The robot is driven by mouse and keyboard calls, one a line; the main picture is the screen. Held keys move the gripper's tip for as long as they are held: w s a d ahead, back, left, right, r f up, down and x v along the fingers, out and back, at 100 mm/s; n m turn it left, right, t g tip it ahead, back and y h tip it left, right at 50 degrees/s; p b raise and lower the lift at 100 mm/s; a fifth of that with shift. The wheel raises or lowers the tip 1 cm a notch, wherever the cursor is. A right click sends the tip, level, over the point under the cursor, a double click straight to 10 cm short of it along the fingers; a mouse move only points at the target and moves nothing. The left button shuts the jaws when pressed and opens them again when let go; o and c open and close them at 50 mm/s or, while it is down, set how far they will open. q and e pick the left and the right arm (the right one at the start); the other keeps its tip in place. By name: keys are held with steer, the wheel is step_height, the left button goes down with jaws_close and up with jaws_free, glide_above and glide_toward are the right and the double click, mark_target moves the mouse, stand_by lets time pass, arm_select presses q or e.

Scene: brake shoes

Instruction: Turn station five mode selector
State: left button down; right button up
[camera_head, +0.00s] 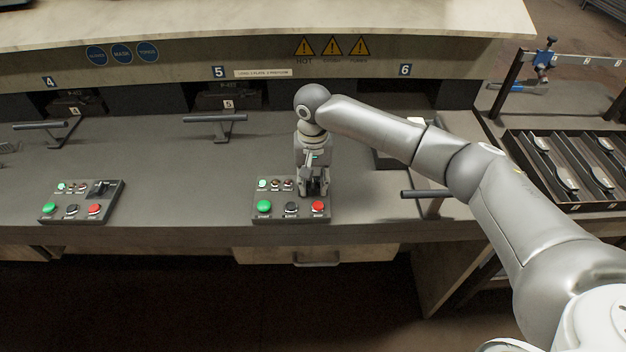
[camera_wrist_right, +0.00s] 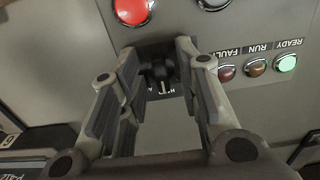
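The station five control panel (camera_head: 273,214) lies on the grey bench top below the number 5 sign (camera_head: 219,72). My right gripper (camera_head: 315,190) points down over the panel's right part and hides its selector in the head view. In the right wrist view the black mode selector knob (camera_wrist_right: 162,72) sits between the two fingertips of my right gripper (camera_wrist_right: 158,58). The fingers are apart, one on each side of the knob; whether either touches it I cannot tell. My left gripper is in neither view.
Beside the selector are a red button (camera_head: 318,205), a black button (camera_head: 291,207), a green button (camera_head: 264,206) and small indicator lights. A similar panel (camera_head: 80,203) lies at left. A T-shaped handle (camera_head: 424,194) stands right of my gripper. A slotted tray (camera_head: 572,165) is far right.

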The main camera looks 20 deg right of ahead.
jaws_close()
steer(key=shift+s+r+n+p, duration=0.1)
steer(key=shift+r+n+p, duration=0.1)
steer(key=shift+n+p, duration=0.35)
steer(key=n+p, duration=0.2)
steer(key=p, duration=0.1)
steer(key=shift+n+p, duration=0.25)
steer(key=shift+p, duration=0.05)
steer(key=shift+d+n+p, duration=0.1)
steer(key=shift+n+p, duration=0.7)
steer(key=shift+n, duration=0.3)
arm_select(q)
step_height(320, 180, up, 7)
steer(key=p, duration=0.1)
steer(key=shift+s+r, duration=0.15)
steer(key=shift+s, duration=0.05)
arm_select(e)
steer(key=shift+f+n, duration=0.1)
steer(key=shift+n, duration=1)
steer(key=shift+o, duration=0.7)
jaws_free()
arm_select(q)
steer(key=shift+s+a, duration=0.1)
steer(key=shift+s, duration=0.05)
